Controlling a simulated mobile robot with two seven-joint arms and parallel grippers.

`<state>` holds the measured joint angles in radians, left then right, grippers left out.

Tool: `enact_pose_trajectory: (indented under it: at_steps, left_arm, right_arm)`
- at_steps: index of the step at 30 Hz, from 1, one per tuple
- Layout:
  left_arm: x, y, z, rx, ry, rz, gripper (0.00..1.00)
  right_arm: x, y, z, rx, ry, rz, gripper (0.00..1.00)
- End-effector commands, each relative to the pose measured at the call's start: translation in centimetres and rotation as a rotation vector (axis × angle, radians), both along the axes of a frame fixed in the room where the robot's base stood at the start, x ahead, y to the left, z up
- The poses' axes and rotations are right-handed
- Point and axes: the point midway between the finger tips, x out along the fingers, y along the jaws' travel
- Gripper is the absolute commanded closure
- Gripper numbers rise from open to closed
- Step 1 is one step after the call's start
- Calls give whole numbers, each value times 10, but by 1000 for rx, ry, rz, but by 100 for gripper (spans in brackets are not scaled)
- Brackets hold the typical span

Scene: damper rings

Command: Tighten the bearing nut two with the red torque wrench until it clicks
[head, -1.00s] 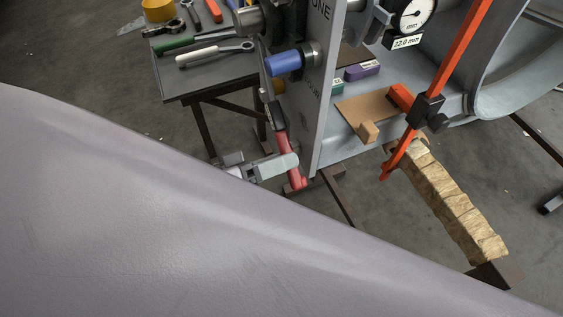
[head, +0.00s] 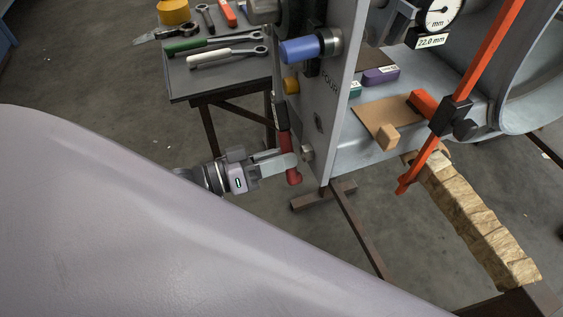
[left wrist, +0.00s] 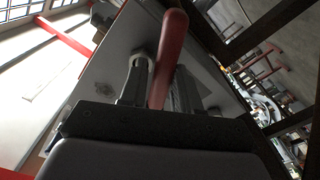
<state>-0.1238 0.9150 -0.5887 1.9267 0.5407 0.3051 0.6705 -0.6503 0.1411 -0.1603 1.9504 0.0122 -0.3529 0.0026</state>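The red torque wrench (head: 292,166) hangs nearly upright beside the lower left face of the grey upright plate (head: 338,100), its dark upper part (head: 281,115) above the red grip. My left gripper (head: 290,160) is shut on the red grip from the left. In the left wrist view the red grip (left wrist: 168,55) stands between the two fingers. A nut (head: 307,152) is on the plate just right of the grip. The wrench's head is not clear, and I cannot tell which nut is number two. The word FOUR shows on the plate. My right gripper is not in view.
A blue cylinder (head: 300,49) juts left from the plate above the wrench. A tool table (head: 220,86) with green-handled (head: 186,46) and white-handled (head: 220,56) wrenches stands behind. A dial gauge (head: 439,12) and orange bar (head: 478,58) are right of the plate.

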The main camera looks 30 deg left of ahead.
Motion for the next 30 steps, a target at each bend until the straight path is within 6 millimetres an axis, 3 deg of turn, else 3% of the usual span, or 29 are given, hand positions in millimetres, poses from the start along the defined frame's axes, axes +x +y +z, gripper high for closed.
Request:
enact_pose_trajectory:
  at_steps: [1,12,30]
  left_arm:
    - [5,6,-8,24,-21,1,69]
    - [31,36,-27,168,-142,2,69]
    - [35,41,-27,190,-160,1,69]
  right_arm:
    - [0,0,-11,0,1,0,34]
    - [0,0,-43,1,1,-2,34]
    - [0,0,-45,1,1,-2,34]
